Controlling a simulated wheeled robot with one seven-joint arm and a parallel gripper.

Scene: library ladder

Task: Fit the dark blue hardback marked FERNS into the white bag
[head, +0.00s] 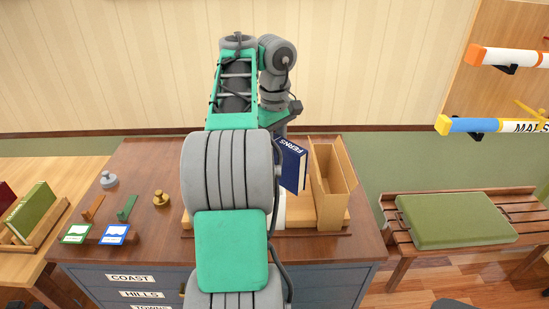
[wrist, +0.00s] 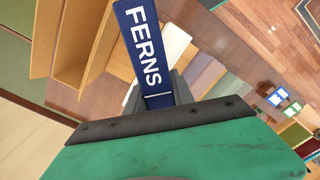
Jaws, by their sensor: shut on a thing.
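The dark blue hardback marked FERNS (head: 293,166) hangs from my gripper above the dark wooden cabinet top, tilted in the head view. In the wrist view, the book (wrist: 143,45) shows its spine with white letters. My gripper (wrist: 157,92) is shut on one end of the book; in the head view my arm mostly hides it. A white thing (head: 280,211), perhaps the white bag, shows only as a strip beside my arm, below the book. In the wrist view a white surface (wrist: 172,45) shows behind the book; its opening cannot be made out.
A tan open wooden holder (head: 329,200) stands just right of the book on the cabinet top (head: 362,240). A bench with a green cushion (head: 455,220) is at right.

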